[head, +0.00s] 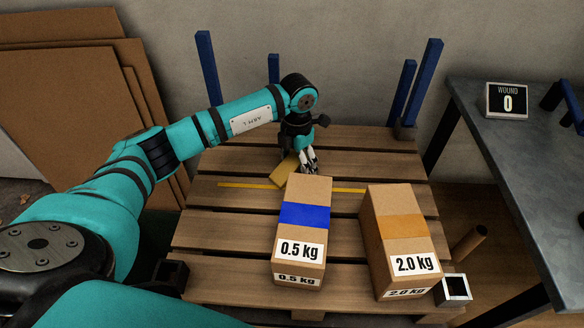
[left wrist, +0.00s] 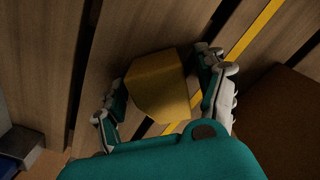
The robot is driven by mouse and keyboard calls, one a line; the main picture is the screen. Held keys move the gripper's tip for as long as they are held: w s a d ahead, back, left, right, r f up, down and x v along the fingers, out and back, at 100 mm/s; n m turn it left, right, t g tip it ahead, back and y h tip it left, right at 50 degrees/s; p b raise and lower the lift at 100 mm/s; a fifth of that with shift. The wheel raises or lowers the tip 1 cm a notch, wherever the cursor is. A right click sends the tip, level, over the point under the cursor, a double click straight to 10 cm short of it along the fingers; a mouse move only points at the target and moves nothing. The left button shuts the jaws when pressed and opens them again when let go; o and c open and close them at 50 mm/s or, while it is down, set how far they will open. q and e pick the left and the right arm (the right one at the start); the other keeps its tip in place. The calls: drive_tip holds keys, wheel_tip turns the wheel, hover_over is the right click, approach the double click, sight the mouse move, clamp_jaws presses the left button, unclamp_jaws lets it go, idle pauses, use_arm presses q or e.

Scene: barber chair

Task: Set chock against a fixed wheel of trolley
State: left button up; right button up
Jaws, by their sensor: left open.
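The chock looks to be the yellow wedge-shaped block (head: 284,172) lying on the slatted wooden platform, behind the 0.5 kg box. My left gripper (head: 309,164) is pointed down close beside it, partly hidden by that box. In the left wrist view the yellow block (left wrist: 157,84) lies between the spread fingers of my left gripper (left wrist: 160,97), with gaps visible on both sides; it is not gripped. Whether the platform (head: 240,213) is the trolley I cannot tell; no wheel shows. My right gripper is not in view.
A 0.5 kg box (head: 303,218) with a blue band and a 2.0 kg box (head: 399,229) with an orange band stand on the platform. A yellow line (head: 347,190) crosses it. Blue posts (head: 425,80) rise behind. A grey table (head: 520,170) stands right; brown boards (head: 75,90) lean left.

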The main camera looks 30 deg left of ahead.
use_arm(q)
drive_tip(key=shift+r, duration=0.15)
clamp_jaws()
